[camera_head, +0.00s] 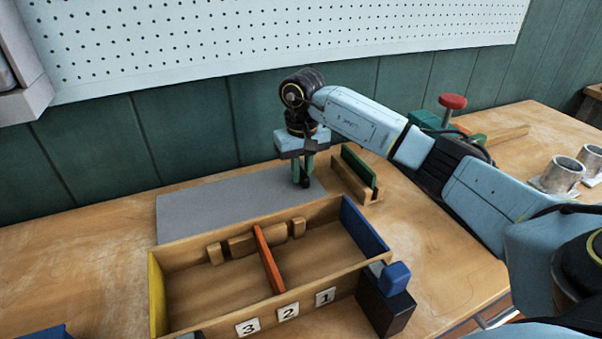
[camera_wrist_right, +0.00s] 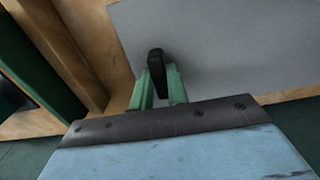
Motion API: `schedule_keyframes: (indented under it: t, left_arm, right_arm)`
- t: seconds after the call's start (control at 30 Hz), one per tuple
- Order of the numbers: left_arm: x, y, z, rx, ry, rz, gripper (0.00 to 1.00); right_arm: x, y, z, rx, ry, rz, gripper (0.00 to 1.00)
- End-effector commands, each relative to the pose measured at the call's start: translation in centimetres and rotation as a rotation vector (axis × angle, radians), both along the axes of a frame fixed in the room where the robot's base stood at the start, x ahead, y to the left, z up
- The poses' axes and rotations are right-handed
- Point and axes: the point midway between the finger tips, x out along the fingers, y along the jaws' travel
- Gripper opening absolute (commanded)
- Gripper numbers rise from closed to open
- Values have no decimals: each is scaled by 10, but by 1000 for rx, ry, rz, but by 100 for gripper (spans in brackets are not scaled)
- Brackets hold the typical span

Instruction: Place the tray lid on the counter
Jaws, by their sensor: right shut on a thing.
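The tray lid (camera_head: 215,207) is a flat grey panel lying level behind the wooden tray, at or just above the counter (camera_head: 70,250); I cannot tell whether it touches. My right gripper (camera_head: 303,180) points down over the lid's right end. In the right wrist view its green fingers (camera_wrist_right: 160,88) are shut on a black upright handle (camera_wrist_right: 155,62) at the edge of the grey lid (camera_wrist_right: 215,45). The wooden tray (camera_head: 190,252) has a yellow left end, a blue right end and an orange divider. My left gripper is not in view.
A wooden holder with a green panel (camera_head: 358,168) stands close to the right of the lid. A dark block with a blue top (camera_head: 387,300) is at the tray's front right corner. Metal cups (camera_head: 561,175) stand far right.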

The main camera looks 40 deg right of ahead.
Motion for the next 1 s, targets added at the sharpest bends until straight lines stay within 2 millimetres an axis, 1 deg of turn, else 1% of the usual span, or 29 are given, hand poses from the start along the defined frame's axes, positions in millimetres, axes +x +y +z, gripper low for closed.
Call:
schedule_keyframes:
  t: [0.03,0.37,0.4,0.53,0.57,0.87,0.93,1.0]
  left_arm:
    - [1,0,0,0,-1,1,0]
    - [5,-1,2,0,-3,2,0]
    - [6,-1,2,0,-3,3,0]
    - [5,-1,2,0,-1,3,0]
    - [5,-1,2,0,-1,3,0]
    - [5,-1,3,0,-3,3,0]
    - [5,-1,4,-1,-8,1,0]
    - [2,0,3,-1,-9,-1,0]
  right_arm:
    - [0,1,-4,3,-2,0,0]
    - [1,0,-5,1,-3,1,0]
    - [0,0,-6,1,-1,1,18]
    - [0,0,-6,1,-1,1,36]
    - [0,0,-6,1,-1,1,38]
    - [0,0,-5,1,-1,1,38]
    - [0,0,-2,2,-1,1,38]
    - [1,0,8,-1,-4,0,38]
